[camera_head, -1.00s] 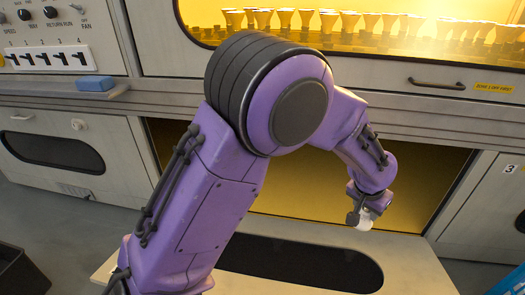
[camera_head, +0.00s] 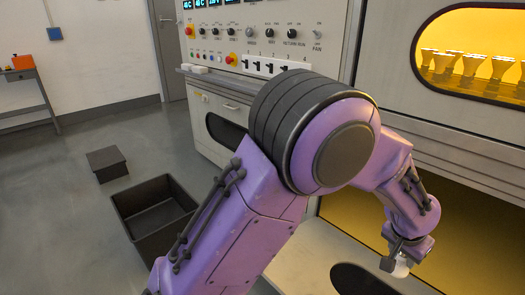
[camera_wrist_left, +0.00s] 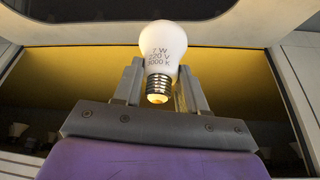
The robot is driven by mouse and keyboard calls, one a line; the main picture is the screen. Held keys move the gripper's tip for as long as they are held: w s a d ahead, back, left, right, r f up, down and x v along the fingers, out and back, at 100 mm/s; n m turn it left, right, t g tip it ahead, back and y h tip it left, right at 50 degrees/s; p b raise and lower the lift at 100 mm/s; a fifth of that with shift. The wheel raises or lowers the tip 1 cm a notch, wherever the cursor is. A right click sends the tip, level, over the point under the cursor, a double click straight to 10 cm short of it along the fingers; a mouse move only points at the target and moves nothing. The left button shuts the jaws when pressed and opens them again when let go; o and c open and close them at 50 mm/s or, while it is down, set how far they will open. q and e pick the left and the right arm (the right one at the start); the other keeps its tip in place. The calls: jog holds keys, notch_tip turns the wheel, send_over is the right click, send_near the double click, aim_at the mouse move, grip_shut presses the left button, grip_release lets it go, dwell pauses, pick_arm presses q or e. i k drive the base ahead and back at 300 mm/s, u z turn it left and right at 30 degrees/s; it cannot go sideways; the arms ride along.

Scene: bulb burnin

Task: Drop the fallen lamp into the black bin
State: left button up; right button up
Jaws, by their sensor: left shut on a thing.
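The lamp is a white bulb with a metal screw base and printed lettering (camera_wrist_left: 162,52). It is upright between the fingers of my left gripper (camera_wrist_left: 160,88) in the left wrist view. In the head view my left gripper (camera_head: 397,264) is at the lower right, shut on the lamp (camera_head: 402,268), in front of the lit opening under the machine. The open black bin (camera_head: 155,218) stands on the floor at the left, well away from the gripper, and its visible inside looks empty. My right gripper is not in view.
A dark lid-like box (camera_head: 107,163) lies on the floor behind the bin. The control panel (camera_head: 255,35) and cabinet stand at the back. Rows of lamps glow behind the oven window (camera_head: 470,65). A side table (camera_head: 25,95) stands far left.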

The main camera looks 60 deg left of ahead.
aim_at(159, 220)
jog(key=u, duration=4.5)
jog(key=i, duration=1.3)
jog(key=z, duration=3.35)
